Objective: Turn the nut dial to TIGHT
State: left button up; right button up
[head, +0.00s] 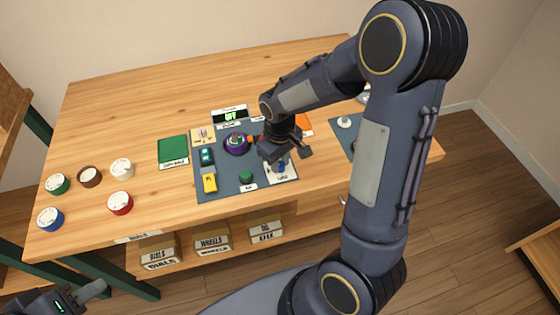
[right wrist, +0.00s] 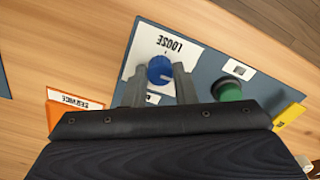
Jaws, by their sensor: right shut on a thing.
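The blue nut dial (right wrist: 160,70) sits on a white plate marked LOOSE (right wrist: 165,46), which appears upside down in the right wrist view. A white mark shows on the dial's face. My right gripper (right wrist: 159,84) has a finger on each side of the dial and is shut on it. In the head view my right gripper (head: 283,162) largely covers the dial (head: 282,169) at the board's front right. No TIGHT label is legible. My left gripper (head: 88,293) is at the lower left corner, away from the table; its jaw opening is unclear.
The grey board (head: 222,188) also holds a green knob (head: 246,176), a yellow block (head: 210,184) and a purple dial (head: 237,143). A green mat (head: 172,151) and several loose dials, including a red one (head: 120,203), lie to the left. An orange SERVICE card (right wrist: 75,109) is near the gripper.

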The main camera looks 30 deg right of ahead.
aim_at(280, 164)
jog(key=shift+m, duration=0.3)
jog(key=o, duration=1)
notch_tip(280, 164, up, 8)
jog(key=shift+f, duration=0.1)
dwell(0.5)
jog(key=s+a+r+m+t+y, duration=0.2)
jog(key=s+r, duration=0.1)
jog(key=s, duration=0.5)
jog(key=s+a+r+m+t+y, duration=0.1)
jog(key=s+a+r+t, duration=0.1)
jog(key=s, duration=0.7)
notch_tip(280, 164, up, 2)
jog(key=shift+r+m+t+y, duration=0.15)
jog(key=shift+m+t+y, duration=0.25)
jog(key=shift+t, duration=0.4)
